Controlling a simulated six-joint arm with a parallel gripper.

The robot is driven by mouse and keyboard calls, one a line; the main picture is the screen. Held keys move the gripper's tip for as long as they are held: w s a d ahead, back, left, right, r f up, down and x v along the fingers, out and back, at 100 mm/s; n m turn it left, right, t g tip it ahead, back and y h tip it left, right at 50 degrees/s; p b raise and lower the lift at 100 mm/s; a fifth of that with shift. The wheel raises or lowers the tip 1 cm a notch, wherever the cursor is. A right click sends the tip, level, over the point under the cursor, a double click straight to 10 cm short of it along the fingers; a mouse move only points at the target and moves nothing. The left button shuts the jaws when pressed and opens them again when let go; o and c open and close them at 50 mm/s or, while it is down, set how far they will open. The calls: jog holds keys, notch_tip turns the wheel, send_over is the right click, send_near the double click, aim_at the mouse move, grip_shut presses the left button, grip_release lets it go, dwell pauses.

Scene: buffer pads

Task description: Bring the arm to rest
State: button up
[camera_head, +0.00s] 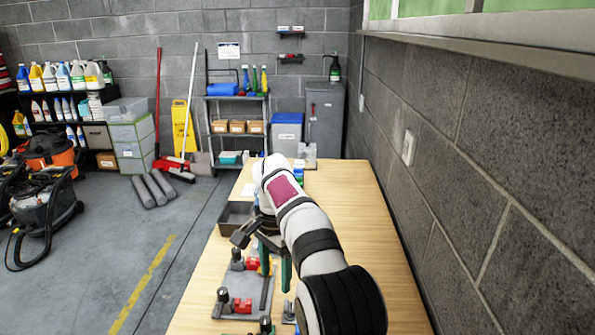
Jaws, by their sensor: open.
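My white and black arm reaches over the wooden table (355,190) from the lower right. My gripper (275,262) hangs below the arm's wrist, above the table's left part. Its fingers look green and stand apart, with nothing seen between them, though the arm hides part of this area. Dark upright knobs (223,295) stand beside the red blocks.
A dark grey tray (233,213) sits on the table behind the plate. A block wall (480,180) borders the table's right side. The table's right strip and far middle are clear.

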jog(key=s+d+r+n+y, duration=0.1)
jog(key=s+d+r, duration=0.2)
jog(key=s+d, duration=0.5)
jog(key=s+d+r+n, duration=0.1)
jog(key=s+d+r, duration=0.2)
jog(key=s, duration=0.9)
jog(key=s+d+f, duration=0.1)
jog(key=s+f, duration=0.2)
jog(key=s, duration=0.5)
jog(key=s+d+f+n, duration=0.1)
jog(key=s+f, duration=0.2)
jog(key=s, duration=0.4)
jog(key=shift+s+d+y, duration=0.3)
jog(key=shift+s+d, duration=0.05)
jog(key=shift+s, duration=0.05)
